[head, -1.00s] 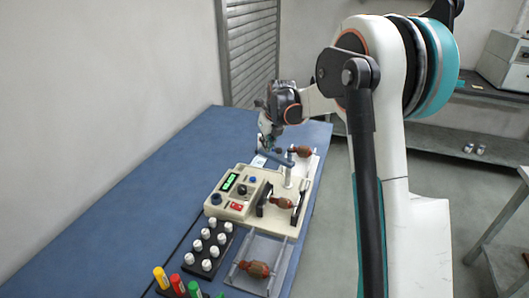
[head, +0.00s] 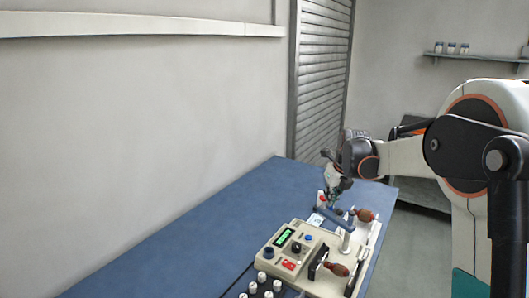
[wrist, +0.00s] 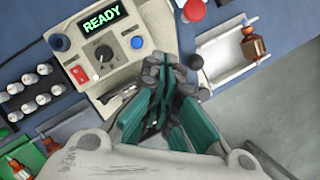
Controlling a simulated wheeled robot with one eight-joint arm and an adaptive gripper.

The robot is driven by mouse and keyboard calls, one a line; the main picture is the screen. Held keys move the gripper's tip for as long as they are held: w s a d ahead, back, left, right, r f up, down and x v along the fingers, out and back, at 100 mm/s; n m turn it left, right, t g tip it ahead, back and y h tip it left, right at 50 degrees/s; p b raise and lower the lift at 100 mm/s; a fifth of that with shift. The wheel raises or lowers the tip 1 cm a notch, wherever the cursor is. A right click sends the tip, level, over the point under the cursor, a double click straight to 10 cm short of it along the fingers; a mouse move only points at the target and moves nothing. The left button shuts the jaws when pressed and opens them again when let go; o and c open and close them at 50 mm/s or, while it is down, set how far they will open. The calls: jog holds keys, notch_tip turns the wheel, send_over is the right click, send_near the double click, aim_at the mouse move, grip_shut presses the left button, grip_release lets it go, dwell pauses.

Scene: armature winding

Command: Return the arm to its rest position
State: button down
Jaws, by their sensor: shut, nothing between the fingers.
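My gripper (head: 334,192) hangs above the far end of the beige winding machine (head: 318,244) in the head view. In the wrist view its dark fingers with teal sides (wrist: 174,82) are closed together with nothing between them. They are over the front right part of the machine, whose green display (wrist: 101,18) reads READY. My arm reaches in from the right of the head view, bent at the elbow. In the head view a brown armature (head: 336,268) sits at the machine's near side, partly hidden in the wrist view.
A white tray (wrist: 225,46) with a brown armature (wrist: 253,46) lies right of the fingers. A black rack with several white-capped bottles (wrist: 45,69) stands left. The blue table (head: 200,235) is clear at the head view's left.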

jog(key=s+a+r+n, duration=0.2)
jog(key=s+r+n, duration=0.1)
jog(key=s+n, duration=0.35)
jog(key=s+a+r+n+t, duration=0.1)
jog(key=s+a+r+n, duration=0.15)
jog(key=s+n, duration=0.35)
jog(key=s+a+r+n, duration=0.2)
jog(key=s+r+n, duration=0.2)
jog(key=s, duration=0.4)
jog(key=s+a+f+n+t, duration=0.1)
jog(key=s+f+n, duration=0.1)
jog(key=s+n, duration=0.6)
jog(key=s+a+f+n, duration=0.2)
jog(key=s+f+n, duration=0.1)
jog(key=s+n, duration=0.6)
jog(key=shift+s+f+t, duration=0.2)
jog(key=shift+s+t, duration=0.2)
jog(key=shift+s, duration=0.3)
